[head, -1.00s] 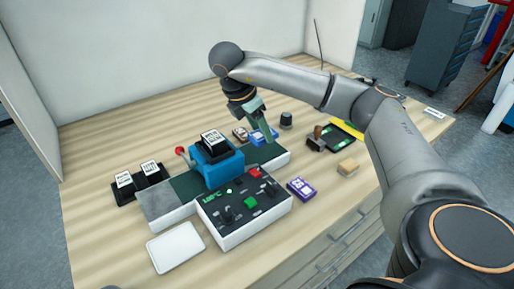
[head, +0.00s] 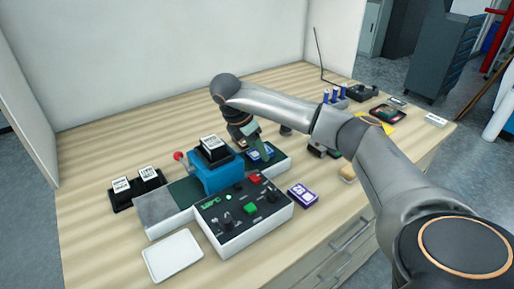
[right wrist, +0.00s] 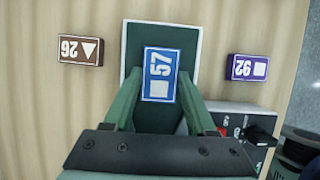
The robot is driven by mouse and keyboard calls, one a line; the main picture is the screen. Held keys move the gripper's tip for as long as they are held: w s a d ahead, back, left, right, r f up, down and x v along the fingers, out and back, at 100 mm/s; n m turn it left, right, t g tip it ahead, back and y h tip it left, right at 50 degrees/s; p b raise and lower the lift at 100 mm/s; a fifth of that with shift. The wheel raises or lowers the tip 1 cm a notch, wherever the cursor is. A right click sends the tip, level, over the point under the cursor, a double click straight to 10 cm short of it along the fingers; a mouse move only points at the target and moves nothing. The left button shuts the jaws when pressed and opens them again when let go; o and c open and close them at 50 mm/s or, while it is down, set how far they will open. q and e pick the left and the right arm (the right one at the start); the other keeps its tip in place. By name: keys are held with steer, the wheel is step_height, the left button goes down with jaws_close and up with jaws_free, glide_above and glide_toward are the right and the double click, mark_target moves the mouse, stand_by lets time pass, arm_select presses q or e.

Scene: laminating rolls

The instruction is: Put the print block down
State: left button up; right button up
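The blue print block marked 57 (right wrist: 159,75) is between the fingertips of my right gripper (right wrist: 160,82), which lie against its two sides. In the head view the block (head: 260,152) is low over the green right end of the machine's strip (head: 280,163). I cannot tell whether it rests on the strip or is just above it. My right gripper (head: 260,148) reaches down to it from behind. A brown block marked 26 (right wrist: 80,50) and a purple block marked 92 (right wrist: 248,67) lie on either side. My left gripper is out of view.
A blue press with a black top (head: 213,168) stands left of the block. A control box (head: 243,213) is in front. The purple block also shows at right (head: 302,196).

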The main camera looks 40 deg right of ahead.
steer(key=o, duration=0.4)
steer(key=shift+r, duration=0.1)
steer(key=p+v, duration=0.3)
steer(key=v, duration=0.9)
steer(key=shift+p, duration=0.3)
